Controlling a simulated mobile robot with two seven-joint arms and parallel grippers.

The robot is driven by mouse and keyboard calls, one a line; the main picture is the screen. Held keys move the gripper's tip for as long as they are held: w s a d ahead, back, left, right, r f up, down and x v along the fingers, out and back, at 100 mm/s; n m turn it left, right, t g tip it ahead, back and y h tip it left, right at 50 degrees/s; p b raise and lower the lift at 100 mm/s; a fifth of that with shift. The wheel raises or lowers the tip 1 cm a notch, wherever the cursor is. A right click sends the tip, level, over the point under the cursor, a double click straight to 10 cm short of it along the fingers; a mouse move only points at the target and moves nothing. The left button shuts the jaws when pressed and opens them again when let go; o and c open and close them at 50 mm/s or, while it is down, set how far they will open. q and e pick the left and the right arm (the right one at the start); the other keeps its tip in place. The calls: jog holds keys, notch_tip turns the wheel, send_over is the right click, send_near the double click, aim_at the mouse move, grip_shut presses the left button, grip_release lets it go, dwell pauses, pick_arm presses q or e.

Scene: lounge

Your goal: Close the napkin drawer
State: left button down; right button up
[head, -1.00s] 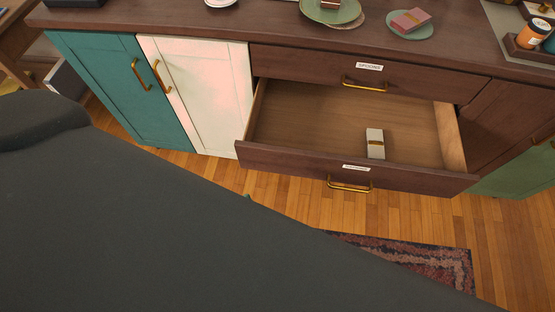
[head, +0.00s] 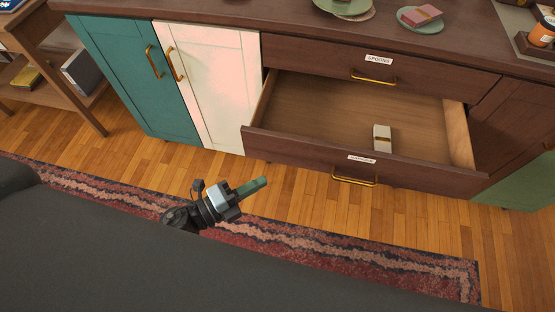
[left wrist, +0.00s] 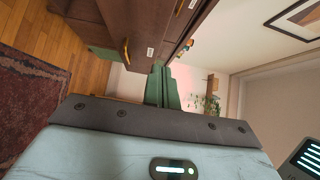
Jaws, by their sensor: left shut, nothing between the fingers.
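The napkin drawer (head: 290,146) is the lower drawer of the dark wood cabinet in the head view and stands pulled out. Its front has a small white label too small to read and a brass handle (head: 355,181). A pale napkin bundle with a band (head: 382,138) lies inside. My left gripper (head: 262,182) is shut and empty, in front of and left of the drawer handle, apart from it. In the left wrist view its green fingers (left wrist: 162,85) are together, with a dark drawer front and brass handle beyond. My right gripper is not in view.
The drawer labelled SPOONS (head: 400,77) above is shut. A white door (head: 200,85) and a teal door (head: 125,75) are at left, both shut. Plates and a pink napkin stack (head: 420,15) are on the countertop. A patterned rug (head: 290,240) lies on the clear floor.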

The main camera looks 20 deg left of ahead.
pick_arm(q)
send_near(307, 145)
jog(key=d, duration=0.4)
jog(key=shift+w, duration=2.1)
